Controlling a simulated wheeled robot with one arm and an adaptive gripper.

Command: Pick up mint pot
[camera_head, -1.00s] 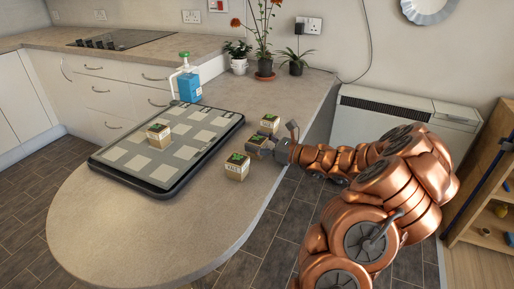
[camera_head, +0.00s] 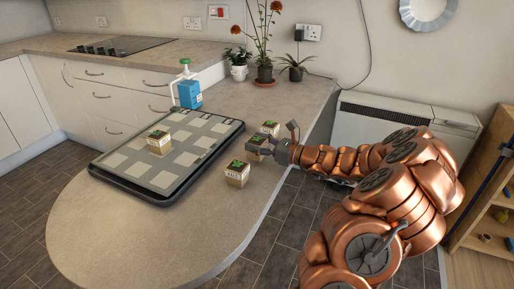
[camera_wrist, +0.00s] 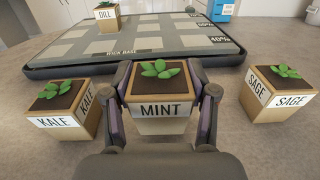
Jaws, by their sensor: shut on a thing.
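The mint pot (camera_wrist: 160,112), a small wooden cube with dark soil, green leaves and a MINT label, sits between the two fingers of my gripper (camera_wrist: 163,105) in the wrist view. The fingers are shut on its left and right sides. In the head view the mint pot (camera_head: 256,145) is at the tip of my gripper (camera_head: 268,147), between two other pots. I cannot tell whether its base touches the counter.
The kale pot (camera_wrist: 66,108) stands left of the mint pot and the sage pot (camera_wrist: 275,93) right. A dark-rimmed tray (camera_head: 117,183) holds the dill pot (camera_wrist: 108,18). A blue bottle (camera_head: 189,93) and plants stand behind. The counter's front left is bare.

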